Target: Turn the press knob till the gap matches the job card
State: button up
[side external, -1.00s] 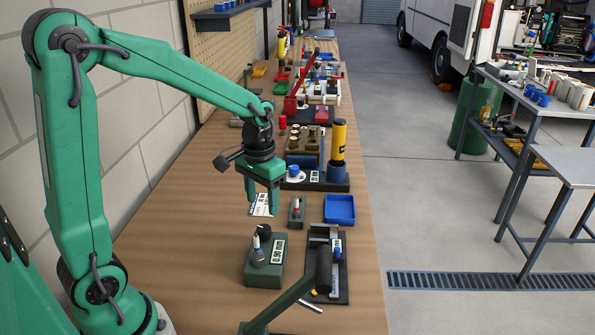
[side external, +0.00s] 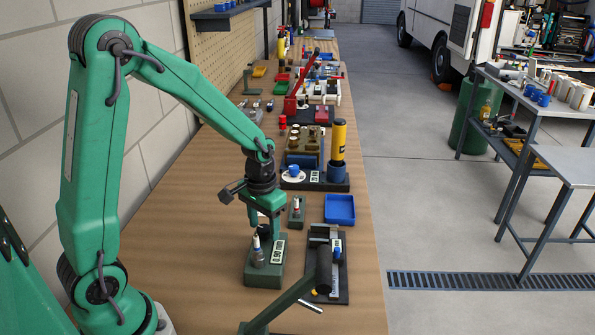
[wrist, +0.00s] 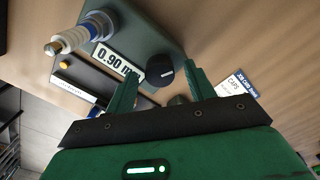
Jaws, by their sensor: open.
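The press is a green block (side external: 262,268) with a pale label (side external: 278,252) and an upright metal stem with a blue ring (side external: 257,250). In the wrist view the label (wrist: 118,63) reads "0.90 mm". The black press knob (wrist: 159,70) stands on the block beside the label, with a light line on it. My gripper (wrist: 158,72) is open, its two fingers on either side of the knob; contact cannot be told. In the side view my gripper (side external: 265,228) is low over the block and hides the knob. The job card (wrist: 232,92) lies right of the fingers, its gap value unreadable.
A small green block with a red-tipped part (side external: 296,210) and a blue tray (side external: 340,209) stand close to the right. A black fixture with a lever (side external: 325,265) is at the front right. Bare bench lies left of the press.

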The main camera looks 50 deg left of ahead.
jog(key=shift+c, duration=0.4)
jog(key=c, duration=0.9)
jog(key=shift+m, duration=0.3)
jog(key=shift+m, duration=2.3)
jog(key=o, duration=1)
jog(key=shift+r, duration=0.1)
